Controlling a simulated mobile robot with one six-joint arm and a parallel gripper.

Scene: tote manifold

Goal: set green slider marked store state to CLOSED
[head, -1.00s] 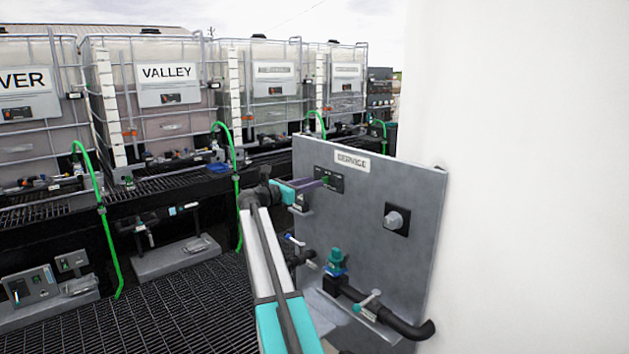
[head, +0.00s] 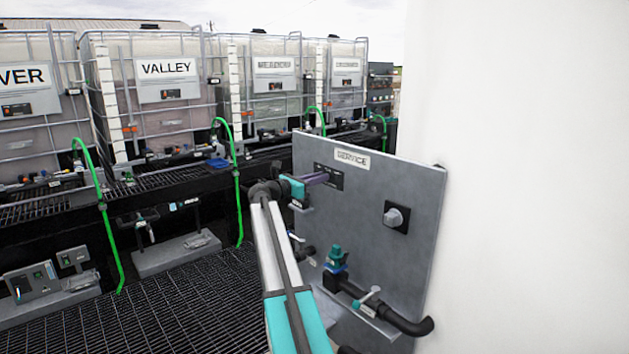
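The grey service panel (head: 375,200) stands right of centre, under a "SERVICE" label. A small black plate (head: 336,177) is on its upper left part. My gripper (head: 322,179), with purple fingers, reaches the panel from the left and its tips are at this plate. Whether they touch it is too small to tell. The fingers cover part of the plate; I cannot make out a green slider or its marking there now. Whether the fingers are open or shut does not show.
A round grey knob (head: 395,217) sits on the panel's right part. Below are a green-and-blue valve (head: 336,258) and a black pipe (head: 400,323). Caged tanks, one marked VALLEY (head: 166,68), line the back. A white wall (head: 520,180) fills the right. Grating floor (head: 190,300) is open at left.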

